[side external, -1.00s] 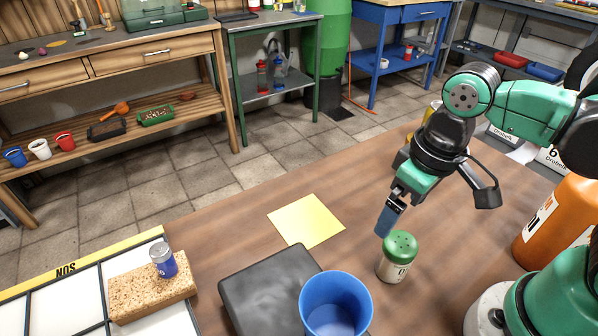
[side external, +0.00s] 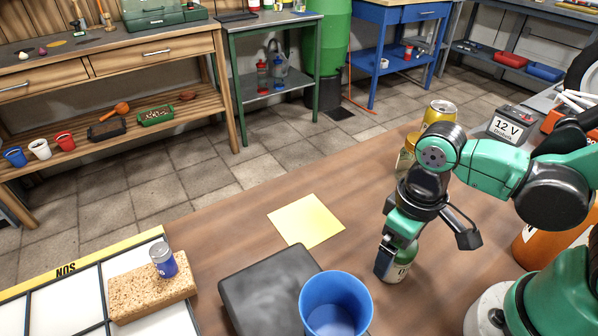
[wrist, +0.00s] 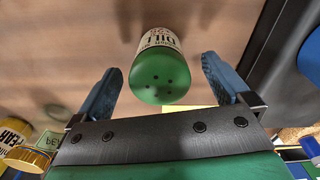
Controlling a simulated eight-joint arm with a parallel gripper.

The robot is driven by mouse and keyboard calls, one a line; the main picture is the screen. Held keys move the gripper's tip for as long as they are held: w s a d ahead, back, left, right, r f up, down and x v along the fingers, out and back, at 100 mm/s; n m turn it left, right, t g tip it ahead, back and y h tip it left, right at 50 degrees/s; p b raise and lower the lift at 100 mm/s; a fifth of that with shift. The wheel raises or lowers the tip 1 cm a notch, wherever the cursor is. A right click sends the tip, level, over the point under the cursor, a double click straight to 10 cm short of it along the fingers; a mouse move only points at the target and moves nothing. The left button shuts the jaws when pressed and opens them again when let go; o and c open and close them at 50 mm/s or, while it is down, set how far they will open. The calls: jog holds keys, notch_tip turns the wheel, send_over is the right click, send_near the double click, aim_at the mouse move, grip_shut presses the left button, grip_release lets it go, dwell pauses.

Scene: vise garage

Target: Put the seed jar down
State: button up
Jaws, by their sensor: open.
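The seed jar, a pale shaker with a green holed lid and a DILL label, stands upright on the brown wooden table. In the side view the jar (side external: 402,269) is partly hidden by my gripper (side external: 392,246), which is low over its lid. In the wrist view the jar (wrist: 160,72) lies between the two blue fingers of my gripper (wrist: 161,65). The fingers are open, with a visible gap on each side of the jar.
A blue cup (side external: 335,304) and a dark slab (side external: 268,287) are left of the jar. A yellow sheet (side external: 306,220) lies farther back. A yellow can (side external: 440,112) and a battery (side external: 512,127) stand behind my arm. Bare table lies between sheet and jar.

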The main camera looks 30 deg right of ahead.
grip_shut()
dwell(0.4)
